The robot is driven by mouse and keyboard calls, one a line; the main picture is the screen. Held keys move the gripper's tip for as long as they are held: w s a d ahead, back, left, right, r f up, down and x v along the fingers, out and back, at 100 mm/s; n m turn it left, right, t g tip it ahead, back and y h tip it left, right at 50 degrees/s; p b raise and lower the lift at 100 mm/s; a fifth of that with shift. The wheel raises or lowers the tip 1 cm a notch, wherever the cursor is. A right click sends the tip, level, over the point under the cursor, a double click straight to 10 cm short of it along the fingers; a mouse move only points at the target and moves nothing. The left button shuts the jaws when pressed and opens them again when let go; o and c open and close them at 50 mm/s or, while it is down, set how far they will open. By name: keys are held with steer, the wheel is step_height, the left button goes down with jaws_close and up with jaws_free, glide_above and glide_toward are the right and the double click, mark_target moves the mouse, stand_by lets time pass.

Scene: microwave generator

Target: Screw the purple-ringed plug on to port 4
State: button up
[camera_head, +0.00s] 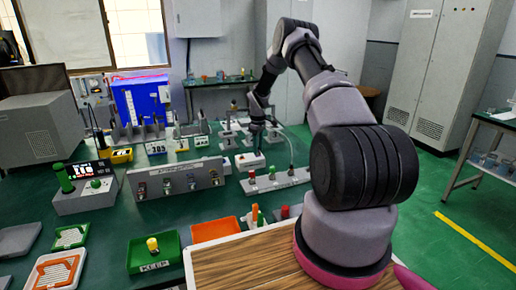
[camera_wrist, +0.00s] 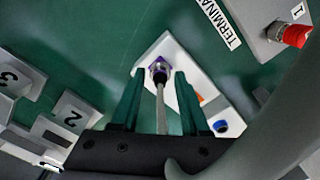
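The purple-ringed plug (camera_wrist: 159,71) sits on a white plate (camera_wrist: 168,47) in the wrist view, with a grey cable or stem running from it back between my fingers. My gripper (camera_wrist: 160,80) is open; its two green fingers stand apart on either side of the stem, and no contact with it shows. In the head view my arm reaches over the far bench, above a small white box (camera_head: 249,160). The plug is too small to tell there. Stands marked 2 (camera_wrist: 72,120) and 3 (camera_wrist: 15,80) show at left in the wrist view; no port 4 label is readable.
A terminal block with a red cap (camera_wrist: 297,35) marked 1 is at upper right in the wrist view. A blue button (camera_wrist: 221,126) is by the right finger. A thick grey arc, perhaps a cable, crosses the lower right. A switch panel (camera_head: 180,178) stands nearer on the bench.

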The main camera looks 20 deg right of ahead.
steer(key=shift+o, duration=0.4)
step_height(320, 180, up, 11)
stand_by(0.4)
